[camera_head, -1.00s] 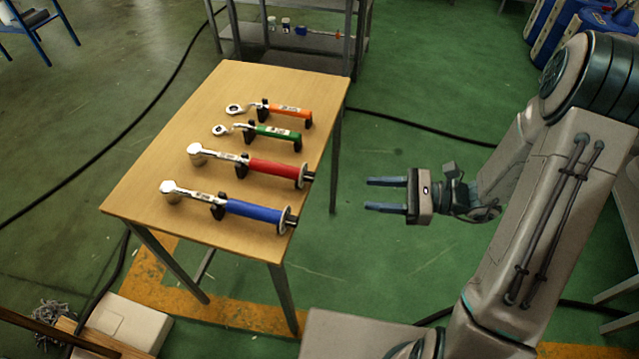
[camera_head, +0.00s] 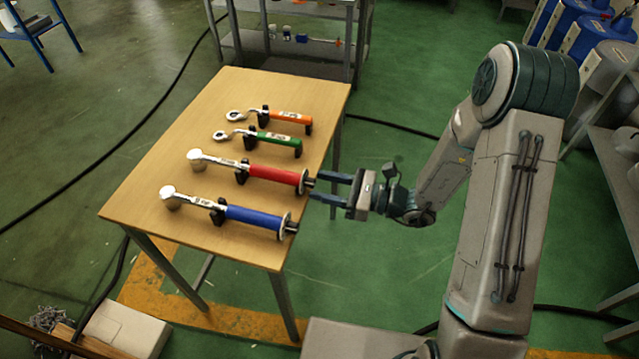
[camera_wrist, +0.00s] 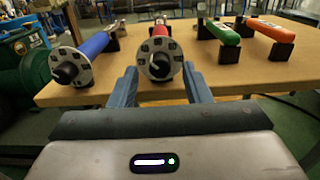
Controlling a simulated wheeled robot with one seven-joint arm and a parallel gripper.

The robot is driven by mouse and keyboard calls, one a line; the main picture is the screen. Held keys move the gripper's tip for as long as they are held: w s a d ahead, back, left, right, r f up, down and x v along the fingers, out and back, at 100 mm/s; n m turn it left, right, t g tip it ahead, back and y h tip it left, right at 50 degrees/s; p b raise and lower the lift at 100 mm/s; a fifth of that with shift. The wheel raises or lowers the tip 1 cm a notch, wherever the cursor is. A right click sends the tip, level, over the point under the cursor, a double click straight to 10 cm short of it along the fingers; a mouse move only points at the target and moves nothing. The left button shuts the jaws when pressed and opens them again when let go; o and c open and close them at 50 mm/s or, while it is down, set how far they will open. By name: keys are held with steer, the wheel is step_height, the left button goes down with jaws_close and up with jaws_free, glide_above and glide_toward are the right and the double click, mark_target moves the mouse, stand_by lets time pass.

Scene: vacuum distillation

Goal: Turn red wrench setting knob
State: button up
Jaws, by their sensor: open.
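The red wrench (camera_head: 272,174) lies on black holders on the wooden table, its knob end (camera_head: 307,182) at the table's right edge. In the wrist view the red wrench's round end disc and dark setting knob (camera_wrist: 160,66) face me, just beyond and between my fingers. My gripper (camera_head: 326,187) is open and empty, its two blue fingers pointing left at the knob. In the wrist view the fingers (camera_wrist: 161,88) stand on either side below the disc. Whether they touch the knob cannot be told; they look just short of it or beside it.
The blue wrench (camera_head: 252,217) lies nearer the front, its knob also at the table edge. The green wrench (camera_head: 275,140) and orange wrench (camera_head: 290,116) lie behind. The wooden table (camera_head: 150,190) has free room at its left. A grey shelf (camera_head: 290,50) stands behind.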

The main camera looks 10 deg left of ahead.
steer(key=shift+a, duration=0.6)
jaws_close()
steer(key=shift+m+p, duration=0.3)
steer(key=shift+p, duration=0.1)
steer(key=shift+r+m+p, duration=0.1)
steer(key=shift+m+p, duration=6.9)
steer(key=shift+m, duration=1.6)
